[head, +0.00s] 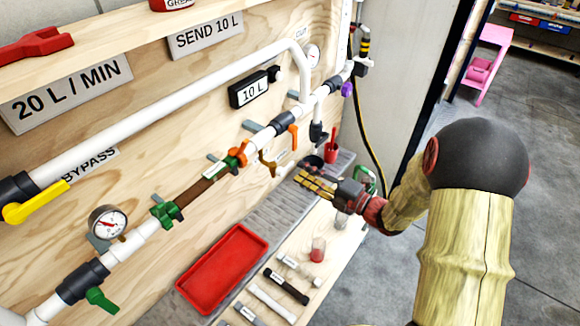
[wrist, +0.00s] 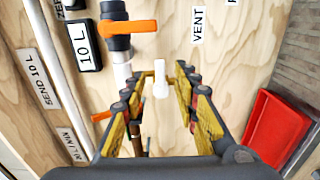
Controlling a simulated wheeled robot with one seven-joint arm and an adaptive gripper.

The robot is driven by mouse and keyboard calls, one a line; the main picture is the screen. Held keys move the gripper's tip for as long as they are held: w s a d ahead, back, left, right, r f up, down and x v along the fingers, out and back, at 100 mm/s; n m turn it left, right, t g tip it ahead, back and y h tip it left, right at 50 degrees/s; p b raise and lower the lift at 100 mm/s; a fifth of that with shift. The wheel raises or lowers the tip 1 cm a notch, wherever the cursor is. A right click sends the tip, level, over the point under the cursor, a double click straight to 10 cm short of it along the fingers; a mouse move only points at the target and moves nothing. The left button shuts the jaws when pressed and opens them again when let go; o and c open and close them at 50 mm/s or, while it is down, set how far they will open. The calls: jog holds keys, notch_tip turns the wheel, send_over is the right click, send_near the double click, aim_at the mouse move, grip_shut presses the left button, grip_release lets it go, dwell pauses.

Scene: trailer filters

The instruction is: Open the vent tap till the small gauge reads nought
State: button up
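A small brass tap (head: 266,160) hangs below the white pipe near the orange-handled valve in the head view. In the wrist view, a brass piece with a white end (wrist: 161,82) shows between my fingers, close to the VENT label (wrist: 198,23). My gripper (head: 300,181) is open, its yellow-striped fingers pointing at the board; in the wrist view my gripper (wrist: 157,85) has its fingers on either side of that piece, with no contact that I can make out. A round gauge (head: 108,222) stands on the lower pipe and another gauge (head: 312,54) is by OUT; their readings are too small to tell.
A red tray (head: 223,268) lies on the grey grating below the pipes. Small tools and a red-filled cup (head: 318,249) lie on the bench. Orange (head: 293,136), green (head: 101,299) and yellow (head: 35,202) valve handles stick out from the pipework.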

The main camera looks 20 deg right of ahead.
aim_at(291, 166)
jog(key=b+x, duration=0.1)
jog(key=x, duration=0.5)
jog(key=shift+s+b, duration=0.1)
jog(key=shift+b, duration=0.2)
jog(key=shift+c, duration=1.2)
grip_shut()
